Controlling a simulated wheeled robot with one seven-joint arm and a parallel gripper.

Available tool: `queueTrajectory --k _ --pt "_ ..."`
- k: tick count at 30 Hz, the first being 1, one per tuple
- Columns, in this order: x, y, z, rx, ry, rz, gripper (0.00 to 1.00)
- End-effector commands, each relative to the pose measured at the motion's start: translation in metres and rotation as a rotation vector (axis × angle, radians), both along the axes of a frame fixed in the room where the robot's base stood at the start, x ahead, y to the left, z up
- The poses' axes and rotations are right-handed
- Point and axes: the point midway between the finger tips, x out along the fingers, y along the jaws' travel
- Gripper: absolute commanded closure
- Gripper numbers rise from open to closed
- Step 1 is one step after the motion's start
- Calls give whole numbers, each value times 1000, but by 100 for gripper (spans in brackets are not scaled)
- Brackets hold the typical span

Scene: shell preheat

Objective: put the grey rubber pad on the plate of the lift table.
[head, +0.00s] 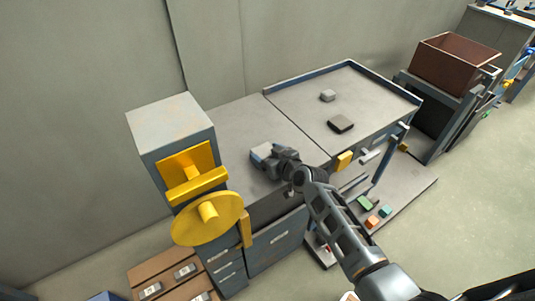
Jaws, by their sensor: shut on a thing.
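My gripper (264,154) is over the grey bench top, left of its middle, at the end of my arm. It is shut on a small grey thing, mostly hidden by the fingers, and I cannot tell for sure that this is the rubber pad. A dark grey slab (341,124) lies flat on the blue-rimmed right-hand top (300,100), apart from my gripper. A smaller light grey block (327,96) lies behind it. I cannot tell for sure which surface is the lift table's plate.
A grey cabinet with a yellow press and round yellow wheel (208,218) stands left of my gripper. A low platform (410,192) at the right carries small coloured blocks (372,221). A brown bin (452,62) stands beyond. The right-hand top has free room around its two pieces.

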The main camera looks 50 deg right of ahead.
Motion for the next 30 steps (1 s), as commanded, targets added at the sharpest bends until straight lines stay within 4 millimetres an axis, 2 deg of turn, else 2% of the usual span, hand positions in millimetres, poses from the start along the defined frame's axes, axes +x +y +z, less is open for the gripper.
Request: queueTrajectory --k 11,12,18,28,30 --pt "0 0 -4 0 -1 0 55" --pt "0 0 -2 0 0 0 18" --pt "0 0 -2 0 0 0 0" --pt "0 0 3 0 0 0 0" --pt "-8 3 2 1 1 1 0"
